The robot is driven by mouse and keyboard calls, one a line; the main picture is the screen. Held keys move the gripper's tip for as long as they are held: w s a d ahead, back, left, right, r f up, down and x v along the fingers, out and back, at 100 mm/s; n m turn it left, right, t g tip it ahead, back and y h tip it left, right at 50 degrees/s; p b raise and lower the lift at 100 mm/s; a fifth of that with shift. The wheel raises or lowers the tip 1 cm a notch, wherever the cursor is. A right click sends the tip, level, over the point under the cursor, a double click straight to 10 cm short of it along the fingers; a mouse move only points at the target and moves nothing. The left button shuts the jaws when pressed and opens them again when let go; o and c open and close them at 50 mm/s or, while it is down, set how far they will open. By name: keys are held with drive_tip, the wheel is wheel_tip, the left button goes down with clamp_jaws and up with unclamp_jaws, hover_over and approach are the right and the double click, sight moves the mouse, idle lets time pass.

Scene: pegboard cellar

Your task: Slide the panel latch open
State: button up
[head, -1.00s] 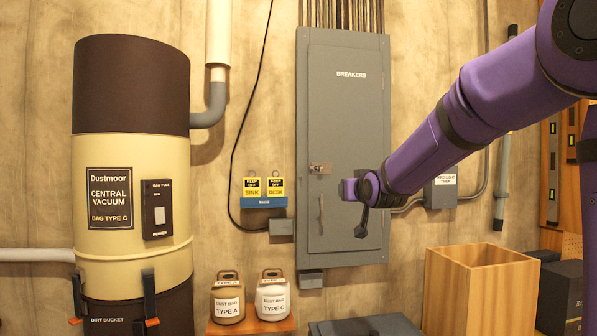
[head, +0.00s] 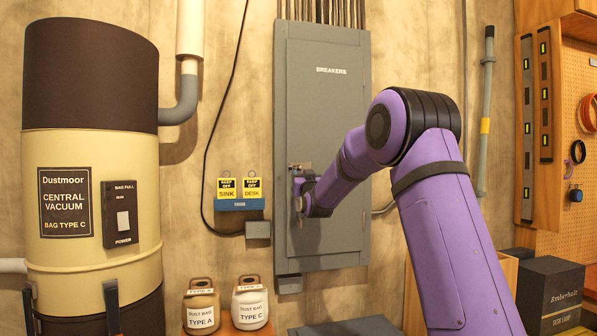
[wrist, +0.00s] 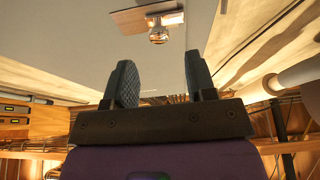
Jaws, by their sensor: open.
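The grey breaker panel (head: 325,110), labelled BREAKERS, hangs on the wall with its door shut. Its small metal latch (head: 299,167) is at the door's left edge, just above my gripper (head: 299,190) in the head view. My gripper is in front of the door and partly hides the door handle below the latch. In the wrist view my gripper (wrist: 157,68) has its two fingers apart with nothing between them. The latch's plate and round knob (wrist: 158,36) show beyond the fingertips, apart from them. Whether the latch bolt is slid across cannot be told.
A blue holder (head: 240,204) with yellow KEEP OFF tags hangs left of the panel. A vacuum canister (head: 90,180) stands at left. A wooden bin (head: 508,275) and dark box (head: 549,285) are at right, partly behind my arm.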

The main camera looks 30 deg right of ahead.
sight(299, 168)
drive_tip(key=shift+x, duration=2.75)
